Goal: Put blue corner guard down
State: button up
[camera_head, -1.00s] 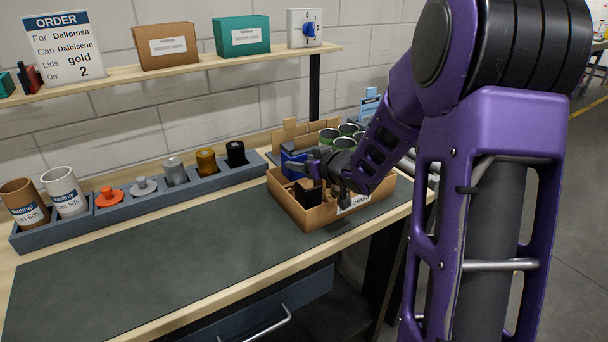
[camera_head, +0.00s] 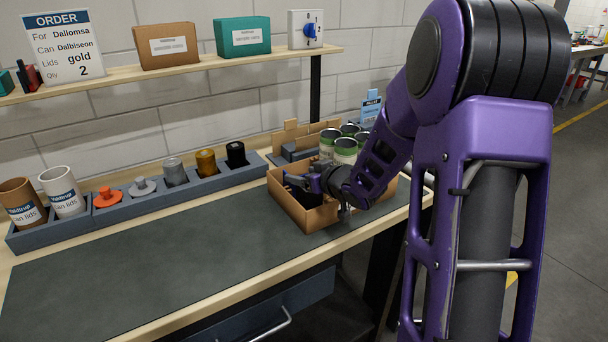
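A small blue piece, seemingly the blue corner guard (camera_head: 295,181), shows at the left inside of the open cardboard box (camera_head: 317,219) on the bench. It sits low, just left of my gripper (camera_head: 312,183), and is mostly hidden. My gripper is over the box, its tip down at about rim height. The fingers are small and partly covered by my wrist, so I cannot tell whether they are closed on the blue piece or apart, nor whether it touches the box floor.
Behind the box stand a cardboard holder (camera_head: 290,137) with dark grey pieces and several green-banded cans (camera_head: 345,147). A grey rack (camera_head: 142,202) with lid tubes, stamps and ink cylinders runs along the back left. The dark mat (camera_head: 150,270) in front is clear.

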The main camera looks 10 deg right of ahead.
jog(key=shift+o, duration=1)
jog(key=shift+r, duration=0.2)
jog(key=p+v, duration=0.1)
jog(key=v, duration=0.2)
jog(key=p+v, duration=0.1)
jog(key=v, duration=0.3)
jog(key=r+p+v, duration=0.1)
jog(key=v, duration=0.3)
jog(key=shift+s+d+r, duration=0.15)
jog(key=shift+s, duration=0.3)
jog(key=shift+w, duration=0.1)
